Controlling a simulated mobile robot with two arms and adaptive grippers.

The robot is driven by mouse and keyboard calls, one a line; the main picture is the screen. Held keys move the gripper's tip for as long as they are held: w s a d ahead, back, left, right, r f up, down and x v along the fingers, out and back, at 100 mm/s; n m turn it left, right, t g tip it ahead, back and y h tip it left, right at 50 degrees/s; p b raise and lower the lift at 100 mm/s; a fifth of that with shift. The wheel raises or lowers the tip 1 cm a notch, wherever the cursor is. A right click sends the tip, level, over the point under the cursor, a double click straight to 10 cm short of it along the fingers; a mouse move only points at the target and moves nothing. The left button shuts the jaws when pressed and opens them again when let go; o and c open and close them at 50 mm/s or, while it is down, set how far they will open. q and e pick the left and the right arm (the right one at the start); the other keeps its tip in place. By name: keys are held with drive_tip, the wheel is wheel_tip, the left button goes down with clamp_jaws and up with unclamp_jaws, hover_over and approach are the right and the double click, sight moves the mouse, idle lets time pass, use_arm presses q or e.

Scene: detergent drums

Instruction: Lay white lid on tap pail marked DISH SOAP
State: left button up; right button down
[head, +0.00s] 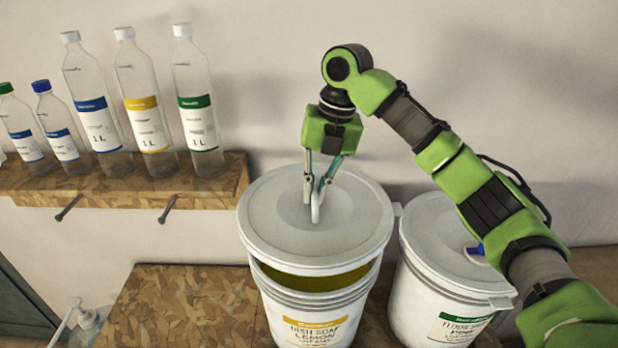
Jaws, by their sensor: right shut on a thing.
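The white lid (270,228) is a round disc with an upright handle at its middle. My right gripper (316,200) is shut on that handle from above. The lid is over the open top of the white pail marked DISH SOAP LEMON (312,325), which has a yellow label band. A gap shows between the lid and the pail's front rim, with dark yellow contents inside. The lid hides the pail's back rim, so I cannot tell whether it touches there. No tap shows on the visible part of the pail. My left gripper is not in view.
A second white pail marked FLOOR SOAP (430,300), lidded, stands close on the right, partly behind my right arm. A chipboard shelf (215,190) with several bottles is on the left wall. A pump top (75,322) shows at lower left. The chipboard surface (180,310) left of the pail is bare.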

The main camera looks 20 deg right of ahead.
drive_tip(key=shift+s+f, duration=0.65)
drive_tip(key=shift+f, duration=0.35)
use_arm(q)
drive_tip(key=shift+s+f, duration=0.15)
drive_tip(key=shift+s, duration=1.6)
use_arm(e)
drive_tip(key=shift+w+f, duration=0.15)
drive_tip(key=shift+f, duration=0.75)
drive_tip(key=shift+w+f, duration=0.1)
drive_tip(key=shift+f, duration=0.8)
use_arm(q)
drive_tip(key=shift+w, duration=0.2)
use_arm(e)
drive_tip(key=shift+f, duration=0.8)
drive_tip(key=c, duration=2.1)
unclamp_jaws()
